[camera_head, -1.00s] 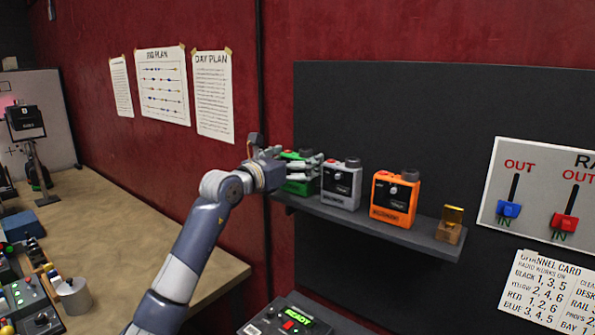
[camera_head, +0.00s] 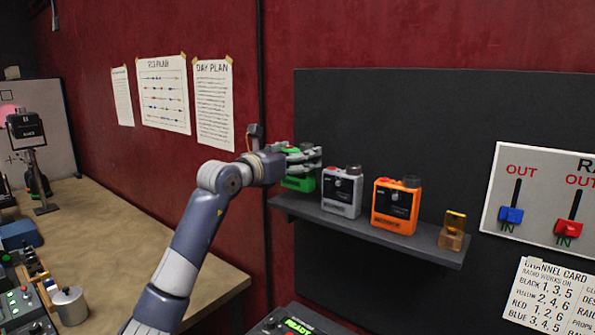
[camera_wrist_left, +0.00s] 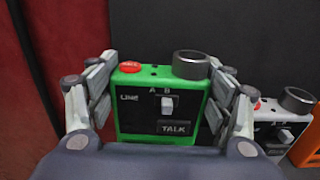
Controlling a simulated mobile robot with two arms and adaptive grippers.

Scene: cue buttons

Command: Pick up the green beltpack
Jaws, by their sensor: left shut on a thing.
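The green beltpack (camera_head: 298,183) is at the left end of the dark wall shelf (camera_head: 385,240). My left gripper (camera_head: 303,160) is shut on it, and its fingers cover much of its upper part in the head view. In the left wrist view the green beltpack (camera_wrist_left: 160,110) stands upright between the two fingers, one on each side. It has a red button, a dark round knob, a switch and a TALK label. It appears slightly raised at the shelf; a clear gap below it is hard to see. My right gripper is not in view.
A grey beltpack (camera_head: 342,191) stands close to the right of the green one, then an orange beltpack (camera_head: 396,206) and a small amber-topped block (camera_head: 452,232). A dark panel (camera_head: 430,120) backs the shelf. A worktable (camera_head: 140,230) lies to the left.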

